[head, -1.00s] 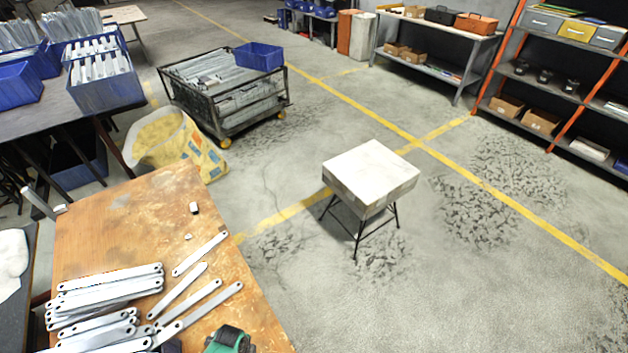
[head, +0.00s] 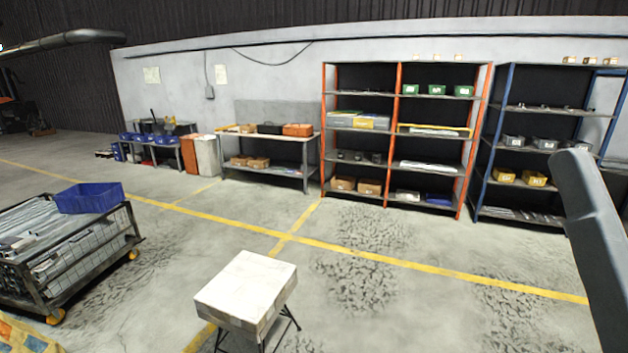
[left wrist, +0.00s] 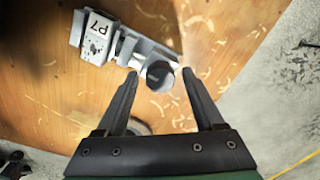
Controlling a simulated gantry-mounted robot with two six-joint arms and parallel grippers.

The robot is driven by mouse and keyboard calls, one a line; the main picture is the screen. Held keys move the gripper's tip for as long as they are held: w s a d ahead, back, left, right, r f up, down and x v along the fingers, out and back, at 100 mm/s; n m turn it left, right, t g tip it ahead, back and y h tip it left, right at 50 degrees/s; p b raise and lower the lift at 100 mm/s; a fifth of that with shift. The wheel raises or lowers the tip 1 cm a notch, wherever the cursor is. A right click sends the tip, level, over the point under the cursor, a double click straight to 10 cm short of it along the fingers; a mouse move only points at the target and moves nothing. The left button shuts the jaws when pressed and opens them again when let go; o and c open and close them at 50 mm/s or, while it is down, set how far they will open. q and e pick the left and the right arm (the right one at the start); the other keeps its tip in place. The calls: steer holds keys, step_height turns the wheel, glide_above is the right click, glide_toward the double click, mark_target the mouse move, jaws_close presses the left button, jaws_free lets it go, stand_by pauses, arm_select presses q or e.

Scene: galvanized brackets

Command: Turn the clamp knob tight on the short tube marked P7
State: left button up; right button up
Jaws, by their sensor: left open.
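In the left wrist view, the short tube marked P7 (left wrist: 97,32) is at the upper left, with a white label bearing dark print. A grey metal clamp (left wrist: 135,44) sits beside it, to its right. The clamp's dark round knob (left wrist: 160,76) points toward the camera. My left gripper (left wrist: 161,74) is open, with a fingertip on either side of the knob; small gaps show and I cannot tell whether either finger touches it. The head view shows neither the tube nor the left gripper. My right gripper is in neither view.
The tube and clamp are over a worn wooden bench top (left wrist: 60,110); grey floor lies beyond its right edge. In the head view, a white-topped stool (head: 245,285), a wire cart (head: 75,250) and shelving (head: 395,140) stand around open floor.

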arm_select(q)
steer(key=n, duration=0.9)
steer(key=shift+n, duration=0.4)
steer(key=n, duration=0.4)
steer(key=shift+n, duration=0.3)
steer(key=n, duration=0.3)
steer(key=shift+n, duration=0.3)
jaws_close()
